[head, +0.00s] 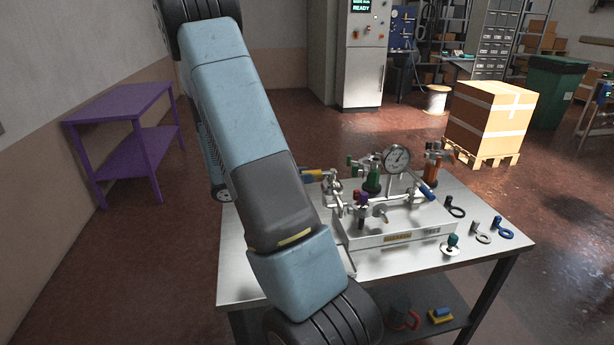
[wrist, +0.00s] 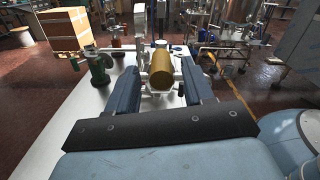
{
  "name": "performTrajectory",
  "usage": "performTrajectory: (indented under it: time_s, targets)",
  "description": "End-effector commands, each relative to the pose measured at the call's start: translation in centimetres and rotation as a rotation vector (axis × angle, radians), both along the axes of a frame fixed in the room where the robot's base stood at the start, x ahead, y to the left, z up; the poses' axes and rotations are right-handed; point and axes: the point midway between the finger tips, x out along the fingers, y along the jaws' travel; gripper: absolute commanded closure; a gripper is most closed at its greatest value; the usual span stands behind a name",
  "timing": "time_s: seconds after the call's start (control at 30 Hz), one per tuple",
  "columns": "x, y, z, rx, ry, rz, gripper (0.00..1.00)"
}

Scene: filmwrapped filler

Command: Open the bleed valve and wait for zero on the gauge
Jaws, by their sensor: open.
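The round white gauge (head: 397,158) stands on the metal fixture (head: 400,222) on the table; its reading is too small to read. Valves with coloured handles surround it, including a green one (head: 372,180), an orange-red one (head: 432,168) and a blue lever (head: 427,192). Which is the bleed valve, I cannot tell. In the wrist view, my gripper (wrist: 160,84) is open, with its blue-grey fingers either side of a yellow cylindrical handle (wrist: 161,70); contact is unclear. A green valve (wrist: 100,70) stands left of the fingers. My arm hides part of the fixture in the head view.
A purple table (head: 120,110) stands left. A carton (head: 490,115) on a pallet stands behind. Open floor lies between.

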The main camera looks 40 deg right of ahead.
Motion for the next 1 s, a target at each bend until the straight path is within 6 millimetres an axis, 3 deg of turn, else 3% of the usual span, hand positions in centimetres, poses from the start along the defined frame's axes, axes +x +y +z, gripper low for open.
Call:
performTrajectory:
  time_s: [0.2,0.53,1.0]
  targets:
    - [-0.9,-1.4,0.0,0.001,0.0,-0.001,0.48]
    - [-1.0,-1.6,0.0,0.001,0.0,-0.001,0.48]
    - [-1.0,-1.7,0.0,0.001,0.0,-0.001,0.93]
